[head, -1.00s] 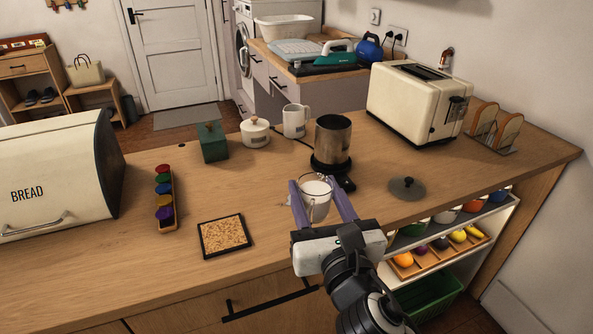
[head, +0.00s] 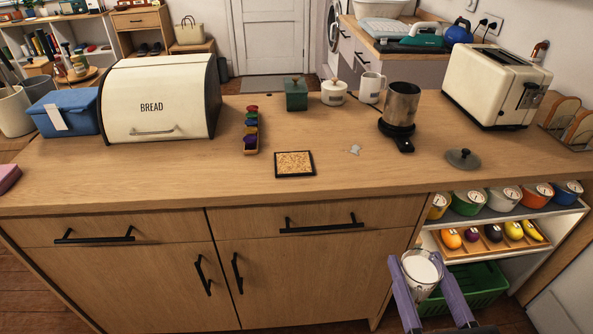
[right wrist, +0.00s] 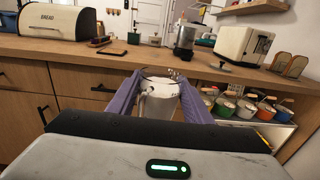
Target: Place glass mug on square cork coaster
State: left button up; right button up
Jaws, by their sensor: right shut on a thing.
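The glass mug (head: 421,268), with white contents, is between the purple fingers of my right gripper (head: 427,278) in the head view. The gripper is shut on it and holds it in front of the counter, below the counter top's level in the picture. The mug also shows in the right wrist view (right wrist: 158,100), upright between the fingers. The square cork coaster (head: 294,164) has a dark frame and lies bare on the counter near its front edge, left of and farther than the mug. My left gripper is not in view.
The wooden counter top (head: 350,180) is clear around the coaster. Open shelves (head: 500,225) are near the mug.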

aim_at(292, 165)
jog(key=k, duration=1.15)
jog(key=u, duration=0.5)
jog(key=i, duration=1.7)
jog(key=z, duration=0.5)
